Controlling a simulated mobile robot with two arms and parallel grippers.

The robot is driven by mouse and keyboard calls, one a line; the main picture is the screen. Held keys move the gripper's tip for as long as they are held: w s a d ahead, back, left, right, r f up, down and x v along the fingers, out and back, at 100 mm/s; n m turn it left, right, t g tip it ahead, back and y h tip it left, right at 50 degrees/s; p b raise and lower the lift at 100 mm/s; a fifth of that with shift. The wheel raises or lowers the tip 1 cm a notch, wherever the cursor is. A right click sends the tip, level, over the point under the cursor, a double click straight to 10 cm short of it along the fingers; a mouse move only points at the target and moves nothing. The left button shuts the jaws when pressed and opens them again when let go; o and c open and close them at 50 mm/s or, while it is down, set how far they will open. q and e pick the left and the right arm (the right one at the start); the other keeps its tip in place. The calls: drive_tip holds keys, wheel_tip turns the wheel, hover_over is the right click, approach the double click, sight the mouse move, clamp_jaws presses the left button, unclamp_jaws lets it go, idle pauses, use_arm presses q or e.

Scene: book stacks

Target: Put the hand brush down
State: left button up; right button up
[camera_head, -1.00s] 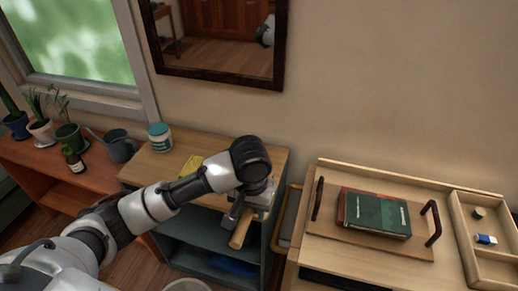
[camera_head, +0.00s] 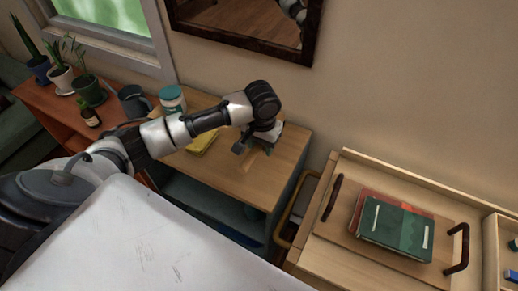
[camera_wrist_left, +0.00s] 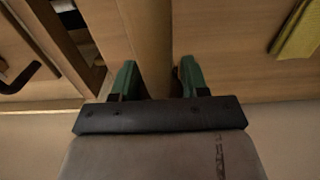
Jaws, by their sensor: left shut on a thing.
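My left gripper (camera_head: 258,148) is over the top of the light wooden shelf unit (camera_head: 285,150), near its right end. It is shut on the hand brush. In the left wrist view, the brush's plain wooden handle (camera_wrist_left: 148,38) lies between the green fingertips of the left gripper (camera_wrist_left: 156,80). The bristle end cannot be made out. In the head view, the gripper and wrist mostly hide the brush. Whether the brush touches the top is not clear. My right gripper is not in view.
A yellow item (camera_head: 203,141) and a teal-and-white jar (camera_head: 172,99) are on the same top, to the left. A wooden tray (camera_head: 325,230) with books (camera_head: 395,230) stands to the right. A dark-framed mirror (camera_head: 240,45) hangs behind. The top's front right is bare.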

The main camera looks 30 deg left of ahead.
sight(259, 159)
use_arm(q)
drive_tip(key=shift+w+a+f, duration=0.4)
drive_tip(key=shift+a, duration=0.3)
drive_tip(key=shift+f, duration=2.05)
drive_tip(key=o, duration=0.9)
drive_tip(key=shift+f, duration=0.15)
wheel_tip(259, 159, up, 12)
drive_tip(key=shift+r, duration=0.2)
